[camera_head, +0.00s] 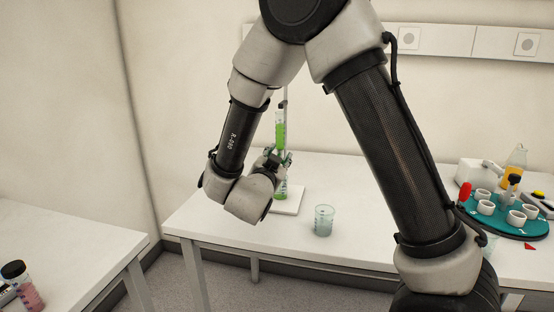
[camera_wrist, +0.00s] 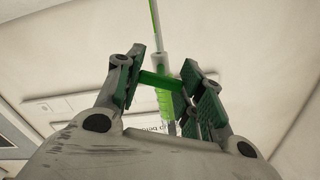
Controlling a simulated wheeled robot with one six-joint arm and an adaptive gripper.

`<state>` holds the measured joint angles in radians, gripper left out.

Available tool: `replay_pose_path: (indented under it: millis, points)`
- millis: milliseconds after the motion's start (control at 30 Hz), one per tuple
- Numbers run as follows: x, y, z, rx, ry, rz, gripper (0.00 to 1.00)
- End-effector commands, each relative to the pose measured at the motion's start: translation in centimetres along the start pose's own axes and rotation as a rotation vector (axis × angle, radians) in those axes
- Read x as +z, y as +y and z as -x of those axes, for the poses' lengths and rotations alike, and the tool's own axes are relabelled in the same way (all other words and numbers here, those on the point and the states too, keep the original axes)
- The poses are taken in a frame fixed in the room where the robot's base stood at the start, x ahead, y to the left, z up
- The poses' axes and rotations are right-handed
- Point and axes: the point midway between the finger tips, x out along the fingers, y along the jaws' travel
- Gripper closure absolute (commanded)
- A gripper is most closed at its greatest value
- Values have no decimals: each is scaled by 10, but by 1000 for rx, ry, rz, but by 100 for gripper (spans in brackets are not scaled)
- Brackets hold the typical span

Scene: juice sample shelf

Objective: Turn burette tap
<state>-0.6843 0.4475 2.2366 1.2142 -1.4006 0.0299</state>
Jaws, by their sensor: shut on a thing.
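The burette (camera_head: 280,130) stands upright on the table and holds green liquid. It also shows in the wrist view (camera_wrist: 155,25) as a thin upright tube with green in it. My gripper (camera_head: 279,156) is at the burette's lower part. In the wrist view, the fingers of my gripper (camera_wrist: 162,72) are shut on the green burette tap (camera_wrist: 158,81), which lies crosswise between the green pads. My wrist and fingers hide most of the tap in the head view. Some green shows just below the gripper, above the white stand base (camera_head: 290,204).
An empty-looking glass beaker (camera_head: 324,221) stands on the white table (camera_head: 350,180), right of the stand base. A teal round tray (camera_head: 507,225) with several white cups is at the right. A dark-capped pink bottle (camera_head: 28,288) is on the left table (camera_head: 70,240).

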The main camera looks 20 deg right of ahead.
Motion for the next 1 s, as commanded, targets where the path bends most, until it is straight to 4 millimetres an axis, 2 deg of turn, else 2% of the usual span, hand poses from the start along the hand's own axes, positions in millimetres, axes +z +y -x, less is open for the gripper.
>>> replay_pose_path:
  millis: [67, 100, 200, 500, 633, 767, 1000]
  points:
    - [0, 0, 0, 0, 0, 1, 86]
    - [0, 0, 0, 0, 0, 1, 56]
    - [0, 0, 0, 0, 0, 2, 39]
    - [0, 0, 0, 0, 0, 3, 39]
    - [0, -1, 9, -3, -1, 3, 39]
    - [1, -1, 33, -4, -2, 3, 39]
    - [1, -1, 87, -5, -2, 3, 39]
